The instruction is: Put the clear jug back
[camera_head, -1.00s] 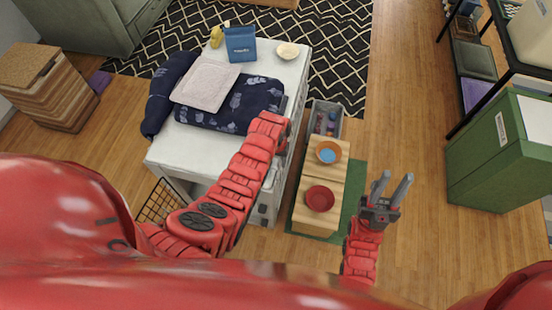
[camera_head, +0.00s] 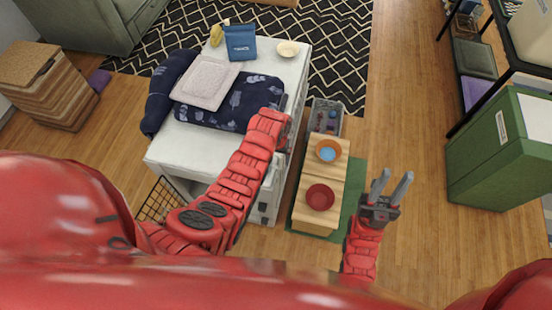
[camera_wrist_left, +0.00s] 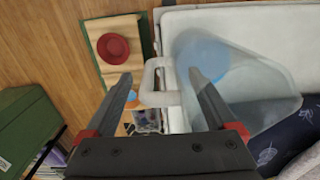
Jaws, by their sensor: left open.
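The clear jug (camera_wrist_left: 265,85) is large in the left wrist view, lying across the right half of the picture, with its pale handle (camera_wrist_left: 150,82) on its left side. A round blue shape (camera_wrist_left: 203,56) shows in it or through it; I cannot tell which. My left gripper (camera_wrist_left: 165,80) is open, and its two dark fingers flank the handle side in the picture. Contact is not clear. In the head view my left arm reaches the cabinet's right edge, and I cannot make out the jug there. My right gripper (camera_head: 390,183) is open and empty above the floor.
The white cabinet (camera_head: 285,70) bears dark folded cloth (camera_head: 240,110), a pale pad (camera_head: 205,85), a blue box (camera_head: 240,43) and a bowl (camera_head: 288,49).

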